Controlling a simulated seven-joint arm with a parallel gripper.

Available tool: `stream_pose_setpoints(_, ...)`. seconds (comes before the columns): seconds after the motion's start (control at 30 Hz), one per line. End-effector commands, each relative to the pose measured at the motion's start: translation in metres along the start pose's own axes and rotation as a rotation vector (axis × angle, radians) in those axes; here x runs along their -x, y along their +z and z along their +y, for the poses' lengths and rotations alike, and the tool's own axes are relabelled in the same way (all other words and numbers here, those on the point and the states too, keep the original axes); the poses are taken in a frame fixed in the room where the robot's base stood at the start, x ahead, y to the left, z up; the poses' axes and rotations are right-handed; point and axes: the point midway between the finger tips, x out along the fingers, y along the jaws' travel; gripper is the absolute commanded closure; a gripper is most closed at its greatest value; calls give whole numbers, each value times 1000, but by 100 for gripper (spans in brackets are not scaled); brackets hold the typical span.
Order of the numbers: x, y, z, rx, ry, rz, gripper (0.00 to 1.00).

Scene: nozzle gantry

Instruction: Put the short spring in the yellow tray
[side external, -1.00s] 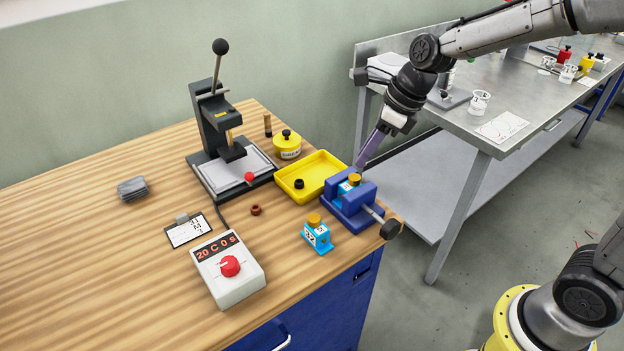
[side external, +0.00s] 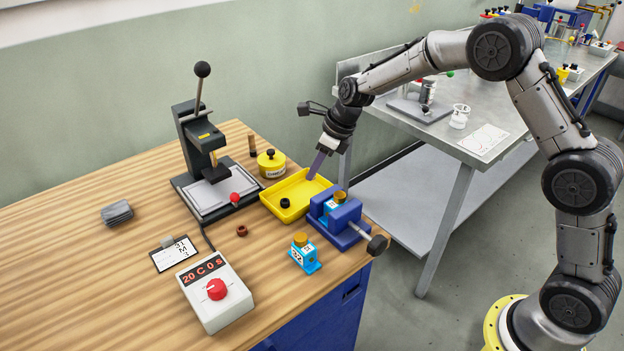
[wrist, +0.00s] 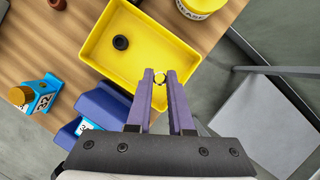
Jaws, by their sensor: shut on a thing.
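The yellow tray (side external: 297,190) sits on the wooden bench and also fills the middle of the wrist view (wrist: 98,42). A black ring (side external: 284,203) lies inside it, and shows in the wrist view (wrist: 121,42). My gripper (side external: 313,174), with long purple fingers, points down over the tray's far right part. In the wrist view its fingertips (wrist: 160,76) are shut on a small, thin, ring-like piece (wrist: 158,71), seemingly the short spring. The piece is too small to make out in the side view, and its height above the tray floor is hard to tell.
A blue vise (side external: 342,225) holding a blue block stands right beside the tray. Another blue block with a brass top (side external: 304,253) stands in front. A yellow pot (side external: 271,162) and a lever press (side external: 200,150) stand behind and left. A brown ring (side external: 241,230) lies on the bench.

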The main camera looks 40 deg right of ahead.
Motion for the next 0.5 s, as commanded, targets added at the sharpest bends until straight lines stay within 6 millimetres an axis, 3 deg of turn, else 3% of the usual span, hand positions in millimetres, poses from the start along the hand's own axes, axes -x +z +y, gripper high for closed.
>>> stream_pose_setpoints(0.23,-16,3,-4,1,1,1,100)
stream_pose_setpoints(0.5,-41,-8,-4,2,-1,-1,100)
